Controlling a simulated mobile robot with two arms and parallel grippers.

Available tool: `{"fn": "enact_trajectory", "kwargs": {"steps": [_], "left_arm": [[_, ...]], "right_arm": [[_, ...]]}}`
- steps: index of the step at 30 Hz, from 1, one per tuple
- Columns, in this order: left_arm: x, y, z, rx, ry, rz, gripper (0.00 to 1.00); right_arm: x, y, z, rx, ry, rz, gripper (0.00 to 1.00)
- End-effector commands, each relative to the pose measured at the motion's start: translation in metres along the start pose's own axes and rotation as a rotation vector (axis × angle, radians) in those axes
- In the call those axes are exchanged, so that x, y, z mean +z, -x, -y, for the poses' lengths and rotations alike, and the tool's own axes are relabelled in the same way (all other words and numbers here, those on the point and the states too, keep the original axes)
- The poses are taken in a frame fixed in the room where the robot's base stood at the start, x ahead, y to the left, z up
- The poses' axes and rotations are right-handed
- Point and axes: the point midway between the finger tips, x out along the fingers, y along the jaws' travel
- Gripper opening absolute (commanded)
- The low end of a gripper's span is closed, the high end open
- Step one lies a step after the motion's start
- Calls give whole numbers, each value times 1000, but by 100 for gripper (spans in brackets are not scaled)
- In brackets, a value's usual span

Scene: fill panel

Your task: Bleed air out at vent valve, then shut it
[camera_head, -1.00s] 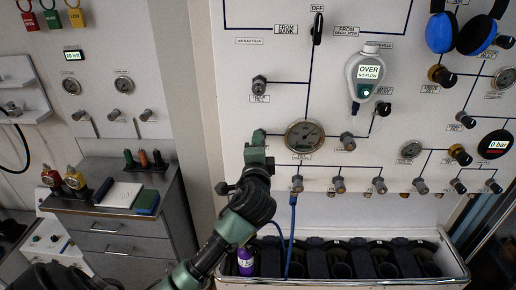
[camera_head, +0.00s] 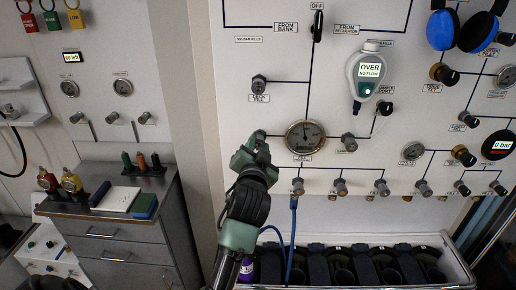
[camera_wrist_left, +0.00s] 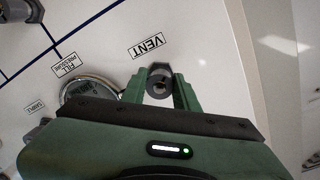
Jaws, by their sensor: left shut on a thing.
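The vent valve knob (camera_wrist_left: 158,82) is a dark round knob on the white panel, below the VENT label (camera_wrist_left: 147,46) in the left wrist view. My left gripper (camera_wrist_left: 160,90) has its green fingers on either side of the knob and is shut on it. In the head view my left gripper (camera_head: 258,143) is at the panel, left of the fill pressure gauge (camera_head: 305,137), and hides the knob. The gauge also shows partly behind the gripper body in the left wrist view (camera_wrist_left: 84,86). My right gripper is not in view.
A handheld analyser (camera_head: 369,75) on the panel reads OVER, NO FLOW. A blue hose (camera_head: 292,240) hangs from the lower valve row, close right of my left arm. A cylinder bin (camera_head: 350,286) stands below. A grey cabinet (camera_head: 110,240) stands at left.

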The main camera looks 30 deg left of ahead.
Motion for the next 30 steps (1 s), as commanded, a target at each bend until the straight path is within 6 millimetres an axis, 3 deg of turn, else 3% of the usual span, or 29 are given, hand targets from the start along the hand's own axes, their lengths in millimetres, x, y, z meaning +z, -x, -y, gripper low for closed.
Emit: {"fn": "enact_trajectory", "kwargs": {"steps": [9, 23, 24, 26, 30], "left_arm": [[0, 0, 0, 0, 98, -5, 0], [0, 0, 0, 0, 110, -7, 0], [0, 0, 0, 0, 109, -7, 32], [0, 0, 0, 0, 109, -7, 49], [0, 0, 0, 1, 109, -6, 51]], "right_arm": [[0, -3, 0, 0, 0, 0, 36], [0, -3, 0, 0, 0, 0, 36], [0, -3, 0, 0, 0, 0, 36], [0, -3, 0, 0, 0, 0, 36], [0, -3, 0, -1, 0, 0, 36]]}}
